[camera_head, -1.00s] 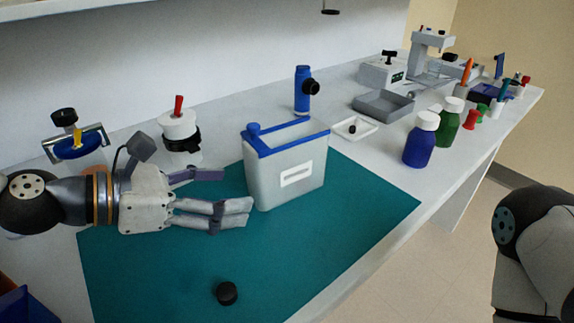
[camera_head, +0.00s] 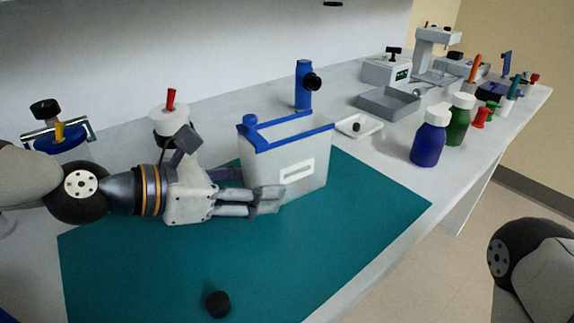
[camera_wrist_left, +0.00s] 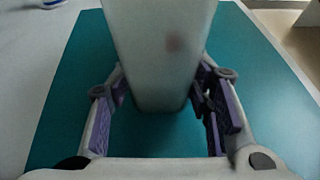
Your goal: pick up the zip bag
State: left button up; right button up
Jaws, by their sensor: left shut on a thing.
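The zip bag (camera_head: 308,185), a pale boxy bag with a blue rim and a white label, stands upright on the teal mat (camera_head: 150,265). My left gripper (camera_head: 252,187) comes in from the left, low on the bag, and is shut on it, with one finger across the front and the other mostly hidden behind. In the left wrist view the bag (camera_wrist_left: 157,50) fills the space between the purple-padded fingers (camera_wrist_left: 162,95). My right gripper is out of view; only part of my right arm shows at the lower right.
A black cap (camera_head: 218,304) lies on the front of the mat. A blue tube (camera_head: 303,88) stands behind the bag. A white dish (camera_head: 358,126), grey tray (camera_head: 389,103) and blue bottle (camera_head: 429,138) stand to the right. A white red-topped bottle (camera_head: 172,122) stands behind my left gripper.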

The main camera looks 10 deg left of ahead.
aim_at(245, 170)
pick_arm(q)
jog(key=shift+r, duration=0.45)
notch_tip(245, 170, up, 2)
jog(key=shift+r+p, duration=0.1)
jog(key=shift+p, duration=0.3)
jog(key=s+d+r+p, duration=0.3)
jog(key=s+d+r, duration=0.5)
jog(key=d+r, duration=0.15)
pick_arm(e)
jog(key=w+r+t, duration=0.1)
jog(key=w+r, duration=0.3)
pick_arm(q)
jog(key=shift+w+a+f+b, duration=0.7)
jog(key=shift+w+a+f, duration=0.5)
jog(key=shift+f, duration=0.65)
jog(key=shift+w+a+f+b, duration=0.65)
jog(key=shift+w+a+f, duration=0.4)
jog(key=shift+a+f, duration=0.55)
jog(key=shift+w+a+f+b, duration=0.7)
jog(key=shift+w+a+f, duration=0.4)
jog(key=shift+f, duration=0.95)
jog(key=shift+w+a+f, duration=0.3)
jog(key=shift+a+f, duration=0.1)
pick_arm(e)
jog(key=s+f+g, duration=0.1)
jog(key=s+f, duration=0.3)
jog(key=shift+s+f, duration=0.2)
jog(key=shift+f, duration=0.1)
